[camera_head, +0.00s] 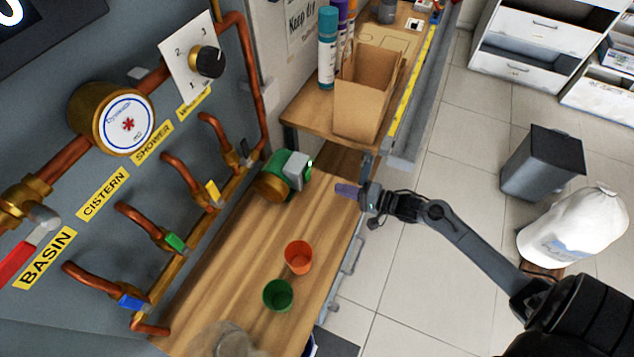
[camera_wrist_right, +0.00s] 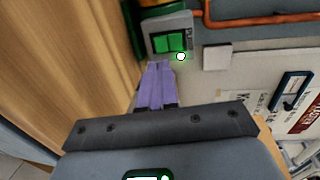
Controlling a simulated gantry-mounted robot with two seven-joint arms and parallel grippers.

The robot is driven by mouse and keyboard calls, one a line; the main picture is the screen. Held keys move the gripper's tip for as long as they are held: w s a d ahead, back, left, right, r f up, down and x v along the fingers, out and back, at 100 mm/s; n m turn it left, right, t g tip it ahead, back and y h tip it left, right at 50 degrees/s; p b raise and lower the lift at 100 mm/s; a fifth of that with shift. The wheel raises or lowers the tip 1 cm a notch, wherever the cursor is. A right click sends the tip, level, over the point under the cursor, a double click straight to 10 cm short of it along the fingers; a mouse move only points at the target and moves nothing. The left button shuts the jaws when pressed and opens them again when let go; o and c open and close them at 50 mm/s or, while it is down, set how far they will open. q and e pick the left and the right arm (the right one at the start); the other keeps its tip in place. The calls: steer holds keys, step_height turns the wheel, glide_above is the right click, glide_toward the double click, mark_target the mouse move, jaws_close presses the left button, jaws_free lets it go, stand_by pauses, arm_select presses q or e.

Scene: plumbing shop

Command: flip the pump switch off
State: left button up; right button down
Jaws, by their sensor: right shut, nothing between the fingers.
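The pump (camera_head: 271,180) is green with a brass-coloured front and lies on the wooden bench by the pipe wall. A grey switch box (camera_head: 297,170) sits on its right side. In the right wrist view the box carries a green rocker switch (camera_wrist_right: 168,42); which way it is tipped I cannot tell. My right gripper (camera_head: 346,190) is to the right of the pump, its purple fingers shut and empty, pointing toward the box with a gap between. In the wrist view the fingertips (camera_wrist_right: 157,66) appear just below the switch. My left gripper is not in view.
An orange cup (camera_head: 298,257) and a green cup (camera_head: 278,294) stand on the bench (camera_head: 228,268). A cardboard box (camera_head: 362,110) and spray cans (camera_head: 327,50) stand on the higher shelf behind. Copper pipes with coloured valves line the wall at left.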

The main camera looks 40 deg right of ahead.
mark_target(308, 179)
steer(key=b+x, duration=0.1)
steer(key=x, duration=0.7)
steer(key=shift+w+a, duration=0.2)
steer(key=shift+w, duration=0.25)
steer(key=shift+f, duration=0.1)
steer(key=shift+w+a+f+b, duration=0.1)
steer(key=shift+w+f+b, duration=0.05)
steer(key=shift+b, duration=0.35)
steer(key=shift+t, duration=0.3)
